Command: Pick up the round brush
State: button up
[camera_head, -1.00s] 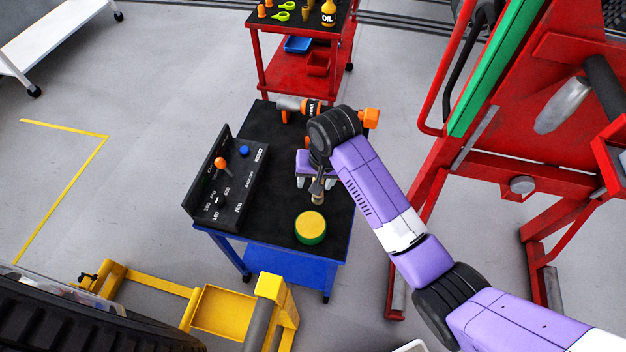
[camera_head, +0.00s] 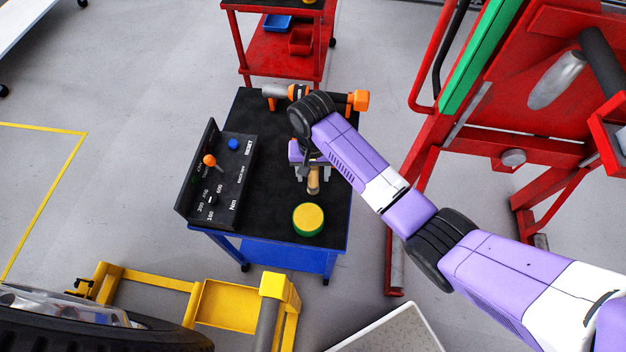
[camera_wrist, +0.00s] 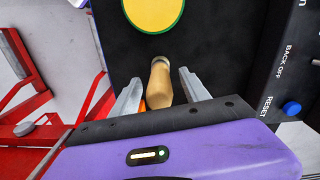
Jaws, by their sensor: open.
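The round brush, as far as I can tell, is the piece with a tan wooden handle and metal collar (camera_head: 313,183) on the black top of the blue cart (camera_head: 275,215). In the wrist view its handle (camera_wrist: 160,88) lies between my two fingers, with a visible gap on each side. My gripper (camera_head: 312,174) is open over the cart and points down. It also shows in the wrist view (camera_wrist: 161,82). The brush's lower end is hidden, and I cannot tell whether it stands or lies.
A green tin with a yellow top (camera_head: 308,219) stands just in front of the brush. A control panel (camera_head: 216,178) is on the cart's left. An orange and grey tool (camera_head: 297,92) lies at the back. A red frame (camera_head: 440,150) stands right of the cart.

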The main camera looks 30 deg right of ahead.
jog(key=shift+f, duration=0.95)
grip_shut()
jog(key=shift+r, duration=0.2)
notch_tip(320, 180, up, 20)
jog(key=p, duration=0.6)
